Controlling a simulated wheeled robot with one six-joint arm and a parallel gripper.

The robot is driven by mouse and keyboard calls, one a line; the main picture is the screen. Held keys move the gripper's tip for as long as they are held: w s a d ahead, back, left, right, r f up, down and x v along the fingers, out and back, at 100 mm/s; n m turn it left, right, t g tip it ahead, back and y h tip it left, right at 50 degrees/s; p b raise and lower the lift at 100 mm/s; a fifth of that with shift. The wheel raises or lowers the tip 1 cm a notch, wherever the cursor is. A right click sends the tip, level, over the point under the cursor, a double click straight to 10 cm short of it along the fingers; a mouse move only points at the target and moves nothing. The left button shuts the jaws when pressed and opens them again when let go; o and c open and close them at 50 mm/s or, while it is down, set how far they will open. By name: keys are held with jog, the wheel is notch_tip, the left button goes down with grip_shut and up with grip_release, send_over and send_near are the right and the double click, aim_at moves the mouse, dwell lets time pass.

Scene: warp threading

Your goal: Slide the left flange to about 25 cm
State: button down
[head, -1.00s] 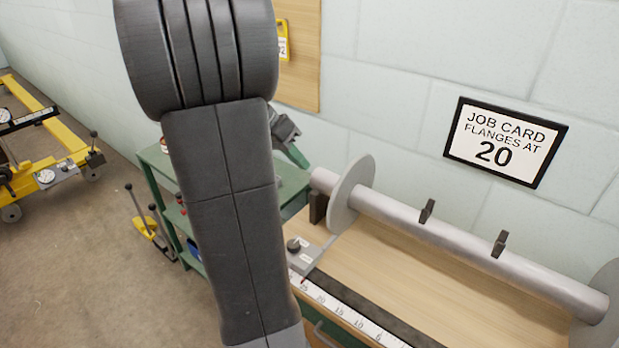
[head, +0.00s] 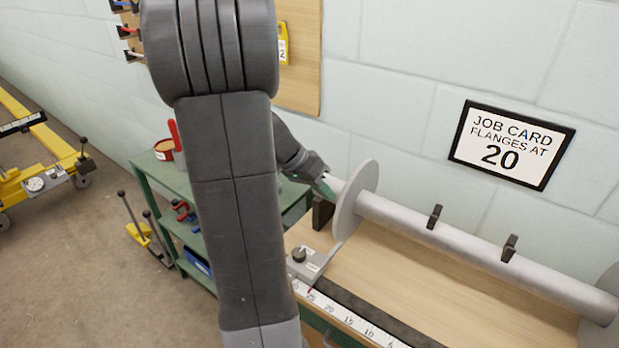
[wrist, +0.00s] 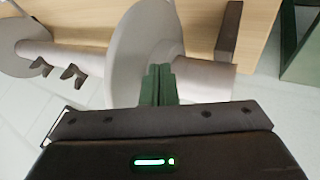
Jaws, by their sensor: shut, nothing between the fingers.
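The left flange (head: 355,200) is a pale grey disc on a long grey tube (head: 465,247). It also shows in the wrist view (wrist: 125,50). Below it, a small grey block with a dark knob (head: 305,258) sits by the white scale (head: 345,318). A red mark shows close to the 25 on the scale. My gripper (head: 327,188) is at the tube's left end, on the outer side of the flange. In the wrist view its green fingers (wrist: 158,85) are together beside the flange and over the tube. Whether they touch the flange is unclear.
A dark post (head: 322,213) stands under the tube's left end. Two dark pegs (head: 434,216) stand along the tube, and another flange (head: 600,305) is at right. The wall's job card (head: 512,145) reads "flanges at 20". A green shelf cart (head: 180,195) stands left.

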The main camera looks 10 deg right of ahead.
aim_at(340, 198)
jog(key=shift+s+d, duration=0.7)
jog(key=shift+s, duration=0.1)
jog(key=shift+r, duration=0.1)
jog(key=shift+s, duration=0.1)
jog(key=shift+s+d+f+b, duration=0.2)
jog(key=shift+s+d+b, duration=0.2)
jog(key=shift+b, duration=0.35)
jog(key=shift+s+d+r, duration=0.15)
jog(key=shift+s+d, duration=0.1)
jog(key=shift+s, duration=0.05)
jog(key=shift+w, duration=0.1)
